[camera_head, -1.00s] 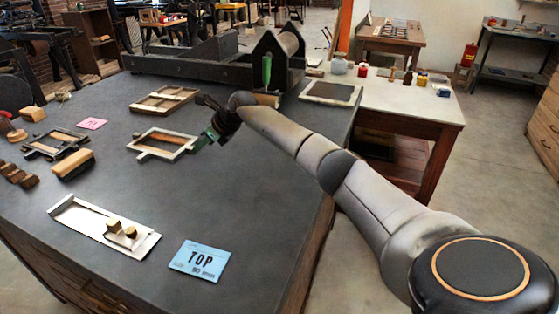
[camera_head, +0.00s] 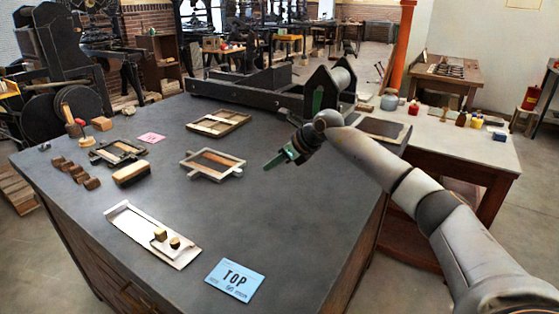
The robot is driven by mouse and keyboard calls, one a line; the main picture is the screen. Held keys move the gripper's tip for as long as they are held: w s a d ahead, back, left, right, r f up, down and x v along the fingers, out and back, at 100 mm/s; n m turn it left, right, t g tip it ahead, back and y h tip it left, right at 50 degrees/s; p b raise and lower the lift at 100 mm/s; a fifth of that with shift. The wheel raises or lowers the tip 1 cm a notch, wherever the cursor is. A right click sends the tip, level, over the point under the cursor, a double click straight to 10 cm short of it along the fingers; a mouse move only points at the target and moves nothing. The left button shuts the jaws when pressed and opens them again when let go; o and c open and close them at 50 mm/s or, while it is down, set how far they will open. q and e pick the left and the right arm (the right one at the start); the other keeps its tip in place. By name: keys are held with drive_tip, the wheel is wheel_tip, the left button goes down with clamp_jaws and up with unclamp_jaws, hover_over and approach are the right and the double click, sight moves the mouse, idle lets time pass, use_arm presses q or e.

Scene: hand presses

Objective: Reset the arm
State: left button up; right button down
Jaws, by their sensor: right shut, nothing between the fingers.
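My right arm comes in from the lower right. My left gripper is not in view.
A second frame (camera_head: 219,133) and a black press bed with a roller (camera_head: 343,78) lie farther back. Small wooden blocks (camera_head: 132,174) are at the left. A metal tray (camera_head: 128,222) and a blue TOP card (camera_head: 236,279) lie in front. The table's middle right is clear.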

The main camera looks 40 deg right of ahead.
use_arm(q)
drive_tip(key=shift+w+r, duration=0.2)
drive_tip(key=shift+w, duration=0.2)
use_arm(e)
drive_tip(key=v, duration=0.3)
